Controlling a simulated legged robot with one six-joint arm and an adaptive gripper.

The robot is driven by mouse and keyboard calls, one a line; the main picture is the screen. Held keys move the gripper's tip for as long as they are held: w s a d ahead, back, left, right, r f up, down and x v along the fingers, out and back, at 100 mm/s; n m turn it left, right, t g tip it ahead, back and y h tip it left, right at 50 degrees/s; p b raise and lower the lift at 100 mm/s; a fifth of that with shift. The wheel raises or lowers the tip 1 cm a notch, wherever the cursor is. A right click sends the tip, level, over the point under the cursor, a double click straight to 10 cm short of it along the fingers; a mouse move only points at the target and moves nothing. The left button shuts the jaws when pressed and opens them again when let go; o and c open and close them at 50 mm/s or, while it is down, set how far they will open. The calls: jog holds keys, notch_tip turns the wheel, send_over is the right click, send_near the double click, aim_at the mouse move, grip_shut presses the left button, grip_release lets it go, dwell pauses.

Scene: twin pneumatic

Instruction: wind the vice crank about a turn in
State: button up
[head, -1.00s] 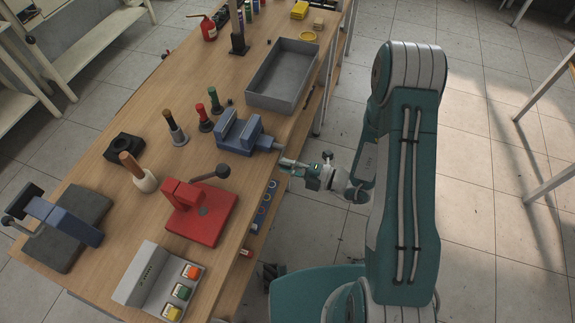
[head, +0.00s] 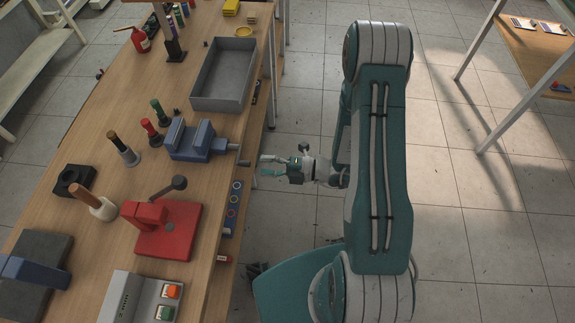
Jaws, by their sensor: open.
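The blue vice (head: 195,140) stands on the wooden bench near its right edge. Its crank (head: 242,162) sticks out to the right past the jaw, at the bench edge, and looks small and thin. My gripper (head: 262,166) is to the right of the crank, just off the bench edge. Its fingers point left toward the crank, are spread open and hold nothing. A gap seems to lie between the fingertips and the crank. How their heights compare, I cannot tell.
A grey tray (head: 223,78) sits behind the vice. A red lever press (head: 160,228) and a button box (head: 143,298) stand in front. Several handled tools, such as a green one (head: 158,110), stand to the left.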

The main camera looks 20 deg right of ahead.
jog(key=v, duration=0.6)
jog(key=shift+d, duration=0.25)
